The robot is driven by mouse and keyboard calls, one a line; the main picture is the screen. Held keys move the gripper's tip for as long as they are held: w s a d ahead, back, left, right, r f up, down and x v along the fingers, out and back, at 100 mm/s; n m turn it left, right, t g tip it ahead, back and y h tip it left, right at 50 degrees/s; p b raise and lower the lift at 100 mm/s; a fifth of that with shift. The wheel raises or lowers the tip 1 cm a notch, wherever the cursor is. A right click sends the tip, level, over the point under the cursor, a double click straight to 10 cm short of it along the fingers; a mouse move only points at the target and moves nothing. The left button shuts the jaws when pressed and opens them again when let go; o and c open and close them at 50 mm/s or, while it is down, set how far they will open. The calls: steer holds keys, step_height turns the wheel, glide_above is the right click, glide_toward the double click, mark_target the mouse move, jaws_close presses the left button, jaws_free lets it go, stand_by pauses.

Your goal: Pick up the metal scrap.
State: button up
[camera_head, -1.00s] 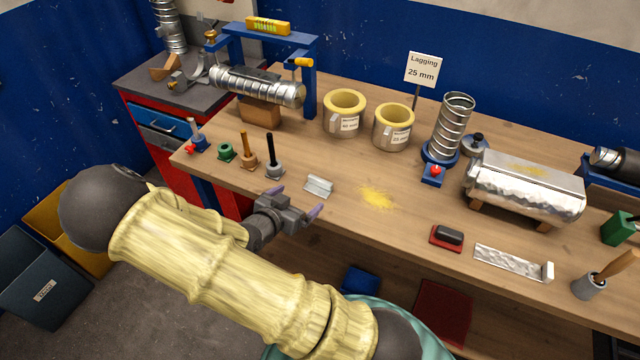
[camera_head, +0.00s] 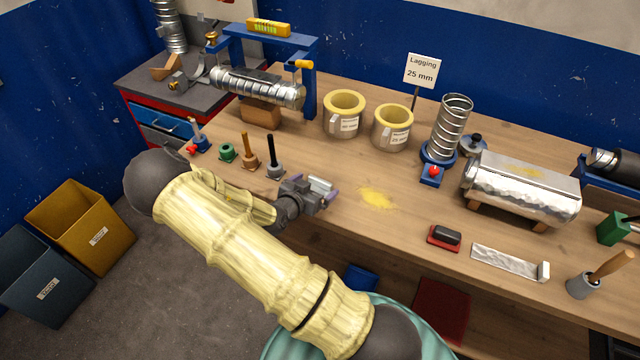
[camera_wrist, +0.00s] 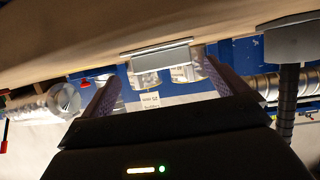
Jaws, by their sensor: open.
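The metal scrap (camera_head: 320,185) is a small silvery angled piece lying on the wooden workbench, left of a patch of yellow dust. My gripper (camera_head: 318,193) is open at the bench's front side, with its fingers on either side of the scrap or very close to it. In the wrist view the scrap (camera_wrist: 157,50) shows ahead, between the two finger lines. The wrist view's gripper fingers (camera_wrist: 160,85) stand wide apart with nothing held. I cannot tell whether either finger touches the scrap.
Tool pegs, including a black-handled one (camera_head: 273,158), stand just left of my gripper. Yellow dust (camera_head: 377,197) lies to the right. Lagging rings (camera_head: 344,113) stand behind. A red-based block (camera_head: 444,238) and a flat metal strip (camera_head: 508,263) lie farther right.

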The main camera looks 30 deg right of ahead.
mark_target(320, 180)
steer(key=p+x, duration=0.2)
steer(key=x, duration=0.3)
steer(key=shift+w+a+r, duration=0.1)
steer(key=shift+w+r, duration=0.05)
steer(key=shift+r, duration=0.05)
steer(key=c, duration=1.1)
